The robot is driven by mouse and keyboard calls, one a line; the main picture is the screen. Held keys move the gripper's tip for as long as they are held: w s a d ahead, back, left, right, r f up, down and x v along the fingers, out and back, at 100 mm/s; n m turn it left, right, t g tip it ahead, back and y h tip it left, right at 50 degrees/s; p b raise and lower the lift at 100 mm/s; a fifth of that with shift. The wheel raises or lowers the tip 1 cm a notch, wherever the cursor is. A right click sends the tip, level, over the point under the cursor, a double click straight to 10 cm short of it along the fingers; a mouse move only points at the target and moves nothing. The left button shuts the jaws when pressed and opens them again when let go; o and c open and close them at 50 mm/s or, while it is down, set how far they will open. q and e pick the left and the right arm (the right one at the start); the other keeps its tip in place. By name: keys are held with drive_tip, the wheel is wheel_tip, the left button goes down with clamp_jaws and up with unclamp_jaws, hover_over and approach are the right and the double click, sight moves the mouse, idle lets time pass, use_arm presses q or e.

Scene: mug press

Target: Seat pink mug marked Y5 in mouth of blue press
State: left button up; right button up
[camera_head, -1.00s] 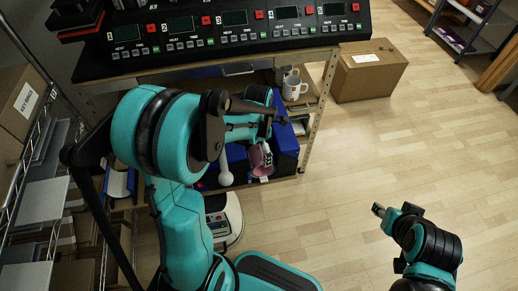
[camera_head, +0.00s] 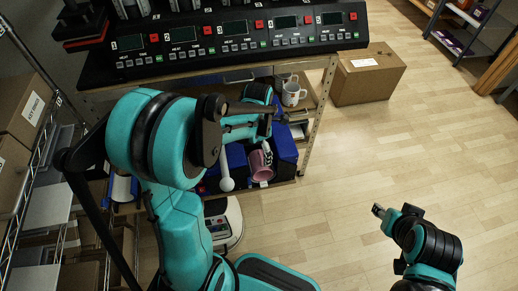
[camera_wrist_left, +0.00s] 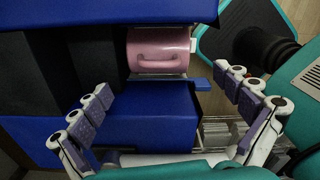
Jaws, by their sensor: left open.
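The pink mug (camera_head: 259,168) is on the lower shelf at the blue press (camera_head: 286,145). In the left wrist view the pink mug (camera_wrist_left: 158,48) lies on its side, its handle facing me, between the upper blue part and the lower blue block of the press (camera_wrist_left: 155,118). The Y5 mark cannot be read. My left gripper (camera_wrist_left: 168,90) is open, its fingers spread on either side and apart from the mug. In the head view my left gripper (camera_head: 267,148) is partly hidden by my arm. My right gripper (camera_head: 379,211) is out over the floor at right.
White mugs (camera_head: 291,93) stand on the shelf behind my left gripper. A control panel (camera_head: 230,40) runs along the bench top. A cardboard box (camera_head: 368,76) sits right of the bench, and a wire rack (camera_head: 45,190) stands at left.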

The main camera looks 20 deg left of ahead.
use_arm(q)
drive_tip(key=shift+r+p, duration=1.35)
drive_tip(key=shift+r, duration=0.6)
